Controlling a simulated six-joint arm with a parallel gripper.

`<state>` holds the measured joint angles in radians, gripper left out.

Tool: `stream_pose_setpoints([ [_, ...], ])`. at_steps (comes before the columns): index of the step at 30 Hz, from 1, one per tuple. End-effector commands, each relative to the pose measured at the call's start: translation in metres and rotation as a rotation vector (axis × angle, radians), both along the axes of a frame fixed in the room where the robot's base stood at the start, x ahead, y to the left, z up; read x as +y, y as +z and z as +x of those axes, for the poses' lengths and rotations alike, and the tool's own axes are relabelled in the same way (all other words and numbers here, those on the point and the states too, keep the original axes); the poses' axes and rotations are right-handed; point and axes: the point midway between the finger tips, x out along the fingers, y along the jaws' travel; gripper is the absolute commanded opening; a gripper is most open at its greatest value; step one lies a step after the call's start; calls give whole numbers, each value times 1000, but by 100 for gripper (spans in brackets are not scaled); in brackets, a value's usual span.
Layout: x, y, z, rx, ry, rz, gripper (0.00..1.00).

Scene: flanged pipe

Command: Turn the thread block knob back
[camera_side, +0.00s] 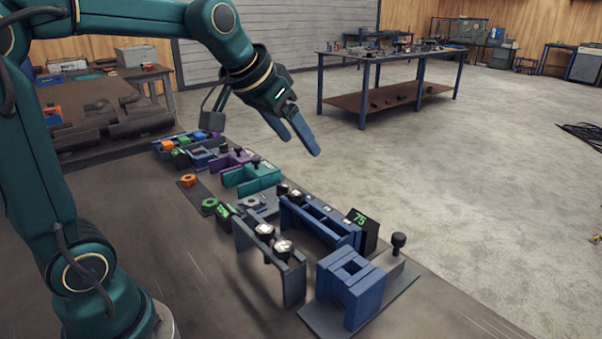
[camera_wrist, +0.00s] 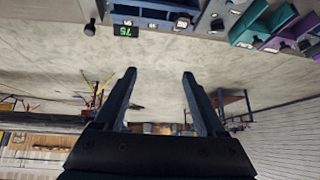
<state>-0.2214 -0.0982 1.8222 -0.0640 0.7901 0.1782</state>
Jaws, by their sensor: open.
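My gripper (camera_side: 300,147) is open and empty, raised in the air above and behind the row of fixtures. Its two fingers also show apart in the wrist view (camera_wrist: 158,73), with nothing between them. A black knob (camera_side: 398,241) stands upright on a grey plate beside a blue block (camera_side: 350,287) at the front right of the bench. What looks like the same knob shows at the top left of the wrist view (camera_wrist: 90,29). Other small knobs show on several fixtures. I cannot tell which one is the thread block's. My gripper touches none of them.
A long blue frame (camera_side: 318,220) with a green "75" display (camera_side: 359,218) stands behind a grey plate (camera_side: 268,260) with round knobs. Teal (camera_side: 250,178) and purple (camera_side: 233,159) blocks stand farther back. The bench (camera_side: 190,300) is clear at front left.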

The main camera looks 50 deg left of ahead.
Motion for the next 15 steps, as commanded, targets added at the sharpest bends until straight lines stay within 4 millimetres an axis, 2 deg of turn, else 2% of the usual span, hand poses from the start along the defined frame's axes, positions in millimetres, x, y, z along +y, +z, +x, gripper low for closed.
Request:
stream_pose_setpoints([
  [1, 15, -7, 16, 15, 28, -3, 72],
  [3, 35, -16, 35, 27, 59, -4, 72],
  [7, 75, -44, 62, 62, 125, -15, 72],
  [11, 113, -79, 77, 105, 193, -36, 72],
  [15, 142, -115, 78, 160, 254, -65, 72],
])
